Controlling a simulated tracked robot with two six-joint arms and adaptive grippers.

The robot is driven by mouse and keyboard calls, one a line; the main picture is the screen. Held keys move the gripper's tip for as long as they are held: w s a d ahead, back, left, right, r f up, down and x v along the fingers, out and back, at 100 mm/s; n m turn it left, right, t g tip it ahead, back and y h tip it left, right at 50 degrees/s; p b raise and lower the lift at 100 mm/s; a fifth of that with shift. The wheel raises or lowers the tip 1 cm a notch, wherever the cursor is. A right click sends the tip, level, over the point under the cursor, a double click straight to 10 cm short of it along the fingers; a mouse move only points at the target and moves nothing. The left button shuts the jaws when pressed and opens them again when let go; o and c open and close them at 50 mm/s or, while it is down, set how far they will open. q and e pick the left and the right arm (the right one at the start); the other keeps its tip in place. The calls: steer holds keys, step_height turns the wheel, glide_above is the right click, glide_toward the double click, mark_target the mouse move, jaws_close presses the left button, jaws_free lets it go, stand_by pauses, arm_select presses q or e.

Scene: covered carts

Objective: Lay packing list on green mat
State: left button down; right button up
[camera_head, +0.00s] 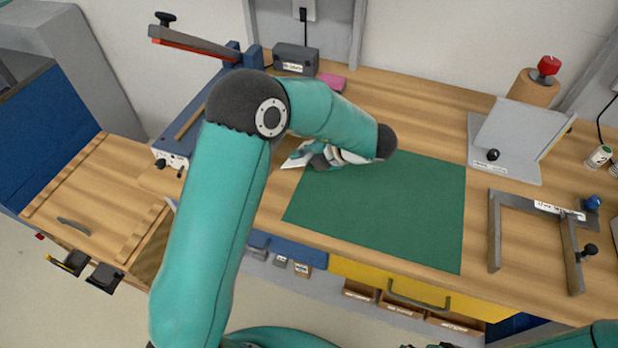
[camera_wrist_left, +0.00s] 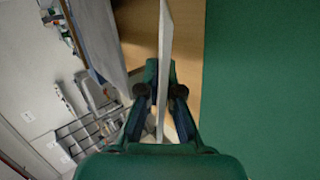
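The packing list (camera_head: 292,161) shows as a small white piece at the far-left corner of the green mat (camera_head: 400,208). My left gripper (camera_head: 318,156) is over that corner, partly hidden by its own wrist. In the left wrist view, the packing list (camera_wrist_left: 165,40) is a thin pale sheet seen nearly edge-on, standing between the fingers of my left gripper (camera_wrist_left: 162,92), which are shut on it. The green mat (camera_wrist_left: 262,75) fills the right side there and is bare. Print on the list cannot be read. My right gripper is not in view.
A blue sealer-like device (camera_head: 172,155) stands left of the mat. A grey box (camera_head: 296,59) and pink block (camera_head: 332,84) are behind. A grey angled stand (camera_head: 518,140) and metal frame (camera_head: 494,235) are at right. A yellow drawer (camera_head: 385,283) is below the front edge.

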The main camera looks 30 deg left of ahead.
mark_target(302, 172)
arm_select(q)
steer(key=shift+f+b, duration=0.5)
steer(key=shift+f, duration=1)
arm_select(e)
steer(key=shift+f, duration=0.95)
arm_select(q)
steer(key=c, duration=1.5)
jaws_free()
steer(key=p+v, duration=0.4)
steer(key=v, duration=0.3)
steer(key=shift+a+r+p, duration=0.1)
steer(key=shift+p, duration=0.25)
steer(key=shift+d+r, duration=0.25)
steer(key=shift+d, duration=0.25)
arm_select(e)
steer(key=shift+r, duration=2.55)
arm_select(q)
steer(key=shift+p, duration=0.3)
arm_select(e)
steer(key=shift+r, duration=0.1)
